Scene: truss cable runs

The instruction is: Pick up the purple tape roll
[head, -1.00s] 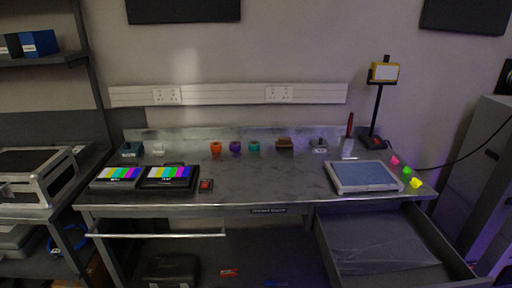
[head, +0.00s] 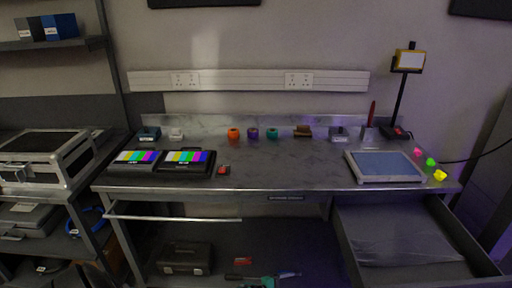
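The purple tape roll (head: 253,133) stands on the metal workbench (head: 285,160), toward its back edge. It sits between an orange roll (head: 234,133) on its left and a teal roll (head: 272,133) on its right, with small gaps between them. Neither of my grippers shows in the head view, so whether they are open or shut is hidden.
A blue-topped tray (head: 385,166) and a lamp (head: 408,60) are at the right. An open drawer (head: 400,235) juts out below. The bench middle is clear.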

